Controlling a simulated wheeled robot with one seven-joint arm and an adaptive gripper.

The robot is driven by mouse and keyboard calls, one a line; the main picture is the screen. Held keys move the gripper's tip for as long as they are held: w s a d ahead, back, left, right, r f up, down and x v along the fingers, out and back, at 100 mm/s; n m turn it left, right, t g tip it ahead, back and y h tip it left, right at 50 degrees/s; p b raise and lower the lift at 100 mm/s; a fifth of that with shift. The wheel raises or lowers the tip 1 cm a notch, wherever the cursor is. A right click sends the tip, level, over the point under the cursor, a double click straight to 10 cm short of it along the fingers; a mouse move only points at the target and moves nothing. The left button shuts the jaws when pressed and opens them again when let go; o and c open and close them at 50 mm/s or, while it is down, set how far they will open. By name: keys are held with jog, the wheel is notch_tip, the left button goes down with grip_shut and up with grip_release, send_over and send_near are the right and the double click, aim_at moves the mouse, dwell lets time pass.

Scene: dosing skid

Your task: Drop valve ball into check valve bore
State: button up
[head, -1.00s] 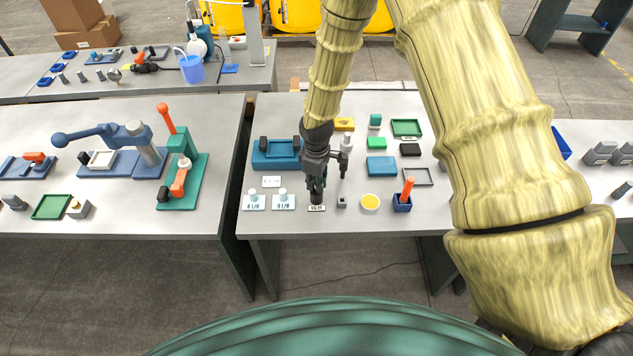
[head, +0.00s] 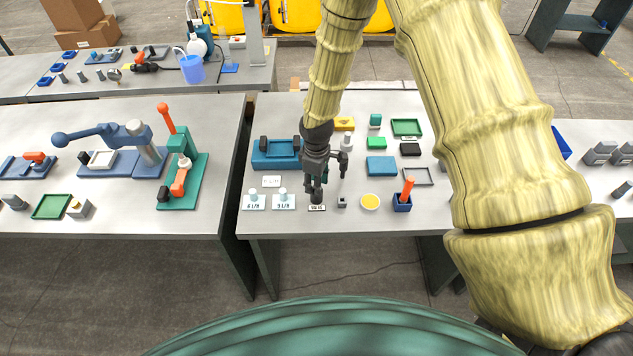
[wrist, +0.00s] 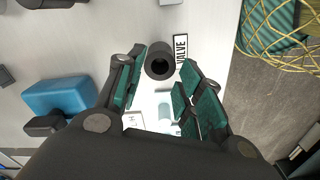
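The check valve (head: 317,197) is a small dark upright cylinder near the bench's front edge, behind a label reading VALVE. In the wrist view the valve (wrist: 160,66) shows its round, dark bore from above; I cannot tell whether anything lies inside. My gripper (head: 315,184) is just above the valve, pointing down. In the wrist view my gripper (wrist: 162,72) has its green-padded fingers apart, with the valve showing in the gap and nothing visibly held. No loose valve ball can be made out. Two pale blue-topped pieces stand on labelled plates, the left plate (head: 254,203) and right plate (head: 283,203).
Behind are a blue fixture (head: 275,158), a blue block (head: 381,167) and a green tray (head: 407,127). The front bench edge is close.

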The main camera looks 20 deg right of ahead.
notch_tip(320, 180, up, 12)
dwell(0.6)
dwell(0.5)
jog(key=s+f+m, duration=0.1)
jog(key=s+f, duration=0.2)
jog(key=s+f+m, duration=0.1)
jog(key=s+f, duration=0.2)
jog(key=f, duration=0.1)
jog(key=s+a+f+y, duration=0.1)
jog(key=s+f, duration=0.2)
jog(key=f, duration=0.1)
jog(key=shift+s+f+m, duration=0.2)
jog(key=shift+s+m, duration=0.1)
jog(key=shift+m, duration=0.1)
jog(key=s+d+f+m, duration=0.2)
jog(key=s+f+m, duration=0.3)
jog(key=s, duration=0.8)
jog(key=s+d+f+m, duration=0.25)
jog(key=s+f, duration=0.45)
jog(key=s, duration=0.6)
notch_tip(320, 180, down, 7)
jog(key=h+b, duration=0.1)
jog(key=b, duration=0.6)
jog(key=shift+s+f+b, duration=0.2)
jog(key=shift+s+b, duration=0.15)
